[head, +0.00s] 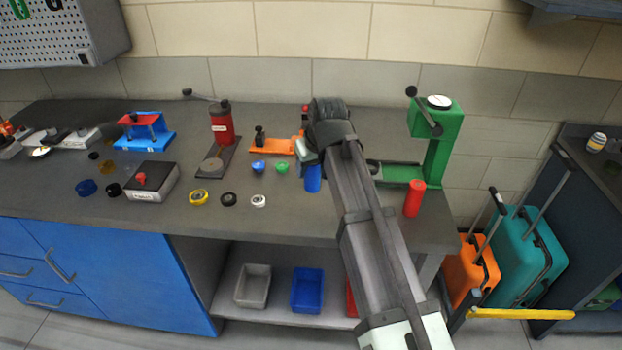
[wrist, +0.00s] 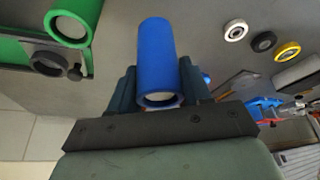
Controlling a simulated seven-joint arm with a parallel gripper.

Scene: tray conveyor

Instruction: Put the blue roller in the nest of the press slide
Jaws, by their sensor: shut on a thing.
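The blue roller (head: 313,180) is an upright-looking blue cylinder under my gripper (head: 309,158), left of the press. In the wrist view the blue roller (wrist: 157,55) sits between the two dark fingers of my gripper (wrist: 158,90), which is shut on it. The green press (head: 438,145) has a low green base or slide (head: 402,174) reaching left, partly behind my arm. In the wrist view a dark ring (wrist: 49,64), which looks like the nest, lies at the left on the green part. It appears empty and apart from the roller.
A red cylinder (head: 414,198) stands before the press. A green cylinder (wrist: 75,18) shows near the ring. Yellow (head: 198,198), black (head: 229,199) and white (head: 258,201) rings lie along the front. A red arbor-like device (head: 221,125) stands left. An orange fixture (head: 272,146) is behind.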

